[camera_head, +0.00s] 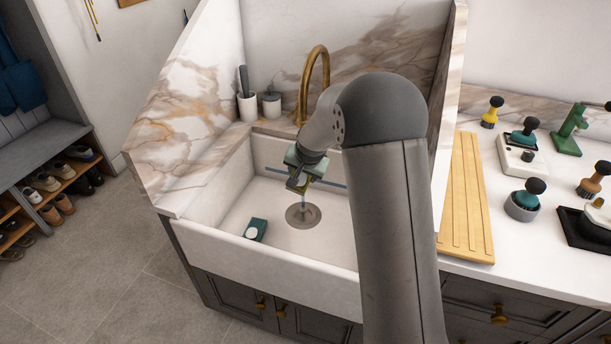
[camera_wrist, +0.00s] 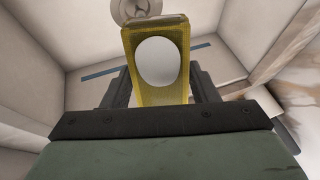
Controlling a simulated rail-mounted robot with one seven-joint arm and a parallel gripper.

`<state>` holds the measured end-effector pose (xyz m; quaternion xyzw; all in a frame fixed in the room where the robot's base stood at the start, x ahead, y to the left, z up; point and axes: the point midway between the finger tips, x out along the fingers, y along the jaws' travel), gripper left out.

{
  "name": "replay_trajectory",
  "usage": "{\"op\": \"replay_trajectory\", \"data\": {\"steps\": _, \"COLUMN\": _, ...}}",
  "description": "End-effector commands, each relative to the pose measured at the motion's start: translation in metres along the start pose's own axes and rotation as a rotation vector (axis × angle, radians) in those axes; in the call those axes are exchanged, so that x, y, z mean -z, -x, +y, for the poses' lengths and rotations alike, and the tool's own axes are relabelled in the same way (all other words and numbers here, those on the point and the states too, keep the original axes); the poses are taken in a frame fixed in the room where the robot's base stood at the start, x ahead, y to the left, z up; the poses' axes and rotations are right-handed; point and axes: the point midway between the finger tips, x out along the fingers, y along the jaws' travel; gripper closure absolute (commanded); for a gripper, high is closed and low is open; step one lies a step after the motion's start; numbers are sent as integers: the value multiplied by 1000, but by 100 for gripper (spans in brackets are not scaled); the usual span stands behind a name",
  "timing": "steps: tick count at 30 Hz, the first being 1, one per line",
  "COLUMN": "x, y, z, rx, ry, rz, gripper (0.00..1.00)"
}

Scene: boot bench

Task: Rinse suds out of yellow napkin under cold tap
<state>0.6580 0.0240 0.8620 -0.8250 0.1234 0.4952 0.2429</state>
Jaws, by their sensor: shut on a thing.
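My gripper (camera_head: 298,181) is down inside the white sink (camera_head: 235,262), above the round drain (camera_head: 303,215). It is shut on the yellow napkin (camera_wrist: 131,50), which looks like a folded slab in the wrist view, between my two fingers. A large white oval patch, apparently suds, covers the middle of its face. In the head view my gripper and arm hide most of the napkin. The brass tap (camera_head: 304,88) arches at the back of the sink, partly behind my arm.
A teal block with a white round spot (camera_head: 256,229) lies on the sink floor, left of the drain. Marble splash walls (camera_head: 185,110) enclose the sink. Cups (camera_head: 247,106) stand on the back ledge. A wooden board (camera_head: 466,205) and several brushes lie on the right counter.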

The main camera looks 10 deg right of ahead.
Motion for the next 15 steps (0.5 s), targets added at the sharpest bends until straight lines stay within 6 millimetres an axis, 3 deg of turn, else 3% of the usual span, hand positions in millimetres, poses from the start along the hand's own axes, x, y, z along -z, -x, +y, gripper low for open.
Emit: {"op": "replay_trajectory", "data": {"steps": 15, "x": 28, "y": -30, "z": -20, "rx": 0, "ry": 0, "rz": 0, "gripper": 68}}
